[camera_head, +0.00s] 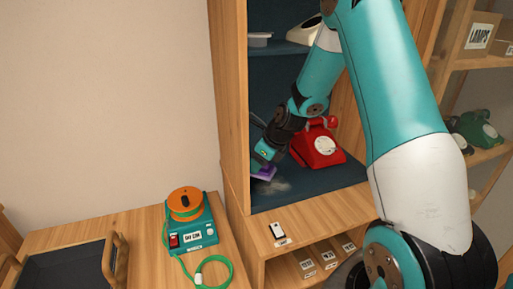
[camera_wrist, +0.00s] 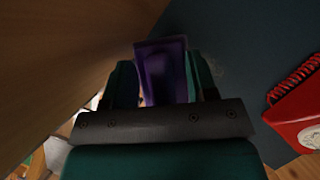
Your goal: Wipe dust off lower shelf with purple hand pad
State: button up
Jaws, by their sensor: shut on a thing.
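My gripper (camera_head: 262,155) reaches into the cabinet and is shut on the purple hand pad (camera_head: 265,172). The pad is held low at the left side of the lower shelf (camera_head: 290,198); I cannot tell if it touches the surface. A pale grey dust patch (camera_head: 272,187) lies beside and in front of the pad. In the wrist view the purple pad (camera_wrist: 163,70) sits between the two teal fingers (camera_wrist: 165,85), close to the wooden side wall. The dark blue shelf surface (camera_wrist: 235,50) shows to its right.
A red dial phone (camera_head: 318,146) stands on the lower shelf right of my gripper; it also shows in the wrist view (camera_wrist: 298,115). The upper shelf (camera_head: 275,47) hangs above. A teal device with an orange reel (camera_head: 190,215) and a tray (camera_head: 65,270) are on the left table.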

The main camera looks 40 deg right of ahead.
jog(key=shift+w+a, duration=0.25)
jog(key=shift+a, duration=0.05)
jog(key=shift+c, duration=0.4)
notch_tip(320, 180, down, 6)
jog(key=b, duration=0.6)
jog(key=shift+s+b, duration=0.1)
jog(key=shift+b, duration=0.25)
jog(key=shift+d+r, duration=0.1)
jog(key=shift+s+d+r+p, duration=0.15)
jog(key=shift+d+p, duration=0.1)
jog(key=shift+d, duration=0.25)
jog(key=shift+s+d+f+p, duration=0.1)
jog(key=shift+d+p, duration=0.15)
jog(key=shift+d, duration=0.2)
jog(key=shift+s+d+r+p, duration=0.15)
jog(key=shift+d+p, duration=0.1)
jog(key=shift+d, duration=0.25)
jog(key=shift+s+d+f+p, duration=0.15)
jog(key=shift+s+d+p, duration=0.3)
jog(key=shift+d, duration=0.85)
jog(key=shift+s+d+f+p, duration=0.15)
jog(key=shift+s+d+p, duration=0.25)
jog(key=shift+d, duration=0.95)
jog(key=shift+s+d+f+p, duration=0.2)
jog(key=shift+d+p, duration=0.4)
jog(key=shift+d, duration=0.7)
jog(key=shift+a+f, duration=0.1)
